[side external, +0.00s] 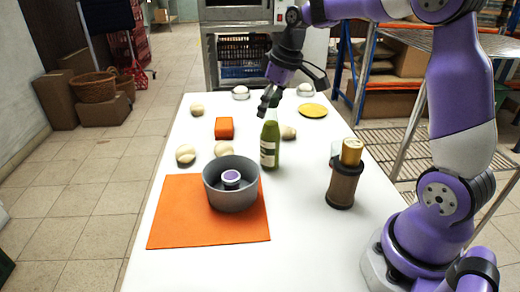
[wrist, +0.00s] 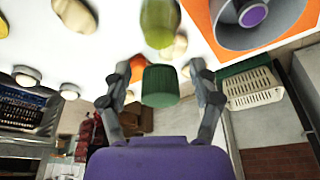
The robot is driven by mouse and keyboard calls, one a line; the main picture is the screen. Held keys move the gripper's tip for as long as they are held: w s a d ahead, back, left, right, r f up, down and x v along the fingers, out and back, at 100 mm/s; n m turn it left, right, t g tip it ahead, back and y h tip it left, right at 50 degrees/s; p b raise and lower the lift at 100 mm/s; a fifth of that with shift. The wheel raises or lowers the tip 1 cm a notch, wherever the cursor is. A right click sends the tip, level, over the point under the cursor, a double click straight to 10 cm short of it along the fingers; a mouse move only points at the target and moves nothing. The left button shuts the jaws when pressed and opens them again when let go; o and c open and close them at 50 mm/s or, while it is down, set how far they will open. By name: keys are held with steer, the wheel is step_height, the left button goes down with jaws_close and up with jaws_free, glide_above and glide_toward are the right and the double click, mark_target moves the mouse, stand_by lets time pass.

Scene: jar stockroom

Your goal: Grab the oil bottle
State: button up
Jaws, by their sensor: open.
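The oil bottle (side external: 270,150) stands upright on the white table, with olive-green glass and a pale label. My gripper (side external: 268,102) is at the bottle's top, and its dark fingers partly hide the neck and cap there. In the wrist view, the bottle's green cap (wrist: 161,86) appears between the two spread fingers of my gripper (wrist: 164,67), with a visible gap on each side. The bottle's body (wrist: 158,22) extends toward the top edge of that view. My gripper is open and holds nothing.
A grey pot (side external: 231,194) with a purple-topped jar inside stands on an orange mat (side external: 170,228). A brown holder with a bottle (side external: 343,185) stands right.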

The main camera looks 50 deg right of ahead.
steer(key=shift+w+f, duration=0.15)
steer(key=shift+f, duration=0.25)
jaws_close()
steer(key=shift+r, duration=0.1)
